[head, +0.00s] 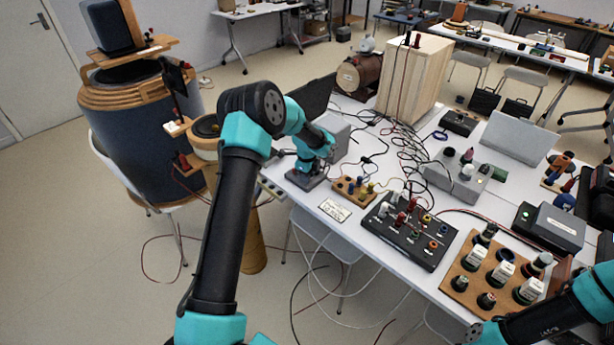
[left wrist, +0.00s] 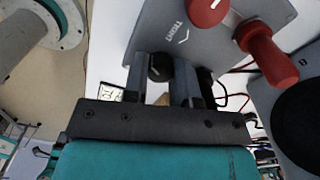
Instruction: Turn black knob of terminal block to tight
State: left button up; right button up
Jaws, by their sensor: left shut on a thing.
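In the left wrist view the black knob (left wrist: 159,68) sits between the two fingers of my left gripper (left wrist: 165,75), which is shut on it. The fingers partly hide the knob. The knob is at the lower edge of the grey terminal block (left wrist: 222,50), whose face carries the printed word TIGHT and a white arrow. A red knob (left wrist: 205,10) and a red plug (left wrist: 268,52) are on the same block. In the head view my left gripper (head: 303,180) is low at the near left end of the table; the knob cannot be made out there.
A dark round speaker cone (left wrist: 302,120) is close on the right in the wrist view. On the table (head: 385,255) stand a wooden terminal board (head: 352,187), a black panel (head: 408,232), a wooden block with several dark-capped posts (head: 497,270) and loose cables. Floor lies to the left.

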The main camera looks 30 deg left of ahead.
pick_arm(q)
jog(key=m, duration=1.2)
dwell(0.4)
jog(key=o, duration=0.9)
jog(key=shift+r, duration=0.15)
notch_tip(320, 180, up, 17)
jog(key=shift+r, duration=0.1)
